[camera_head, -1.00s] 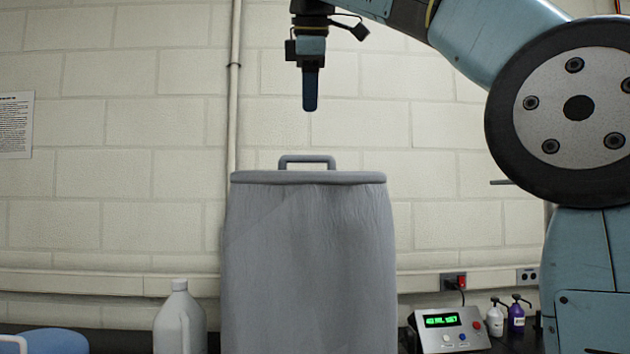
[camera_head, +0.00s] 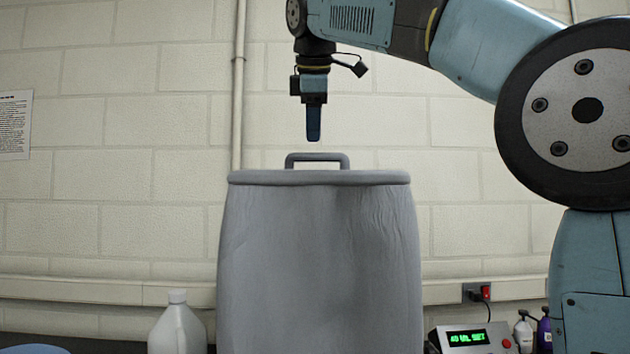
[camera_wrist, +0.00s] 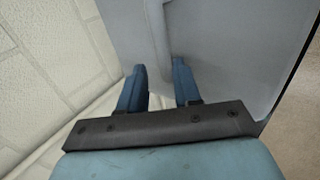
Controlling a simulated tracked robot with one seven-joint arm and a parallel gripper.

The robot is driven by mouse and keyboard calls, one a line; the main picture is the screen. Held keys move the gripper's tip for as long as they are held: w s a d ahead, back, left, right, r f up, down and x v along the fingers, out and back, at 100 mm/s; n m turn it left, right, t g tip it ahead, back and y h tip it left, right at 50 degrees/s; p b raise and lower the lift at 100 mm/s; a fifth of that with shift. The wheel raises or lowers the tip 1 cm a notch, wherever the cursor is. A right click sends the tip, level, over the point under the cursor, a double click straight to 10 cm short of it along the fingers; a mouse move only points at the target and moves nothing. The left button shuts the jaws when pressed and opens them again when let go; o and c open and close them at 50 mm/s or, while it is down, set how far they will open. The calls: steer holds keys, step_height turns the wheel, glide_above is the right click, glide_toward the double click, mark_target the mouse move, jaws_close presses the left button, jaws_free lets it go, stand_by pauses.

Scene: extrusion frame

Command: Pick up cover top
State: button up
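The cover top (camera_head: 320,178) is a flat grey lid with a raised loop handle (camera_head: 318,158). It lies on top of a tall grey draped body (camera_head: 320,265). My gripper (camera_head: 313,138) points down just above the handle, with a small gap in the head view. In the wrist view its two blue fingers (camera_wrist: 160,72) are spread apart with nothing held between them. The handle (camera_wrist: 158,45) runs up the picture beyond the fingertips, over the grey lid surface (camera_wrist: 225,50).
A white jug (camera_head: 177,325) stands to the left of the grey body. A control box with a green display (camera_head: 468,339) and small pump bottles (camera_head: 524,332) stand at the right. A pale block wall (camera_head: 130,120) with a vertical pipe (camera_head: 239,90) is behind.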

mark_target(316, 158)
steer(key=shift+d+x, duration=0.15)
steer(key=shift+x, duration=1.75)
steer(key=shift+d+x, duration=0.2)
steer(key=shift+x, duration=1.7)
steer(key=shift+s+f, duration=0.1)
steer(key=shift+s, duration=0.05)
jaws_close()
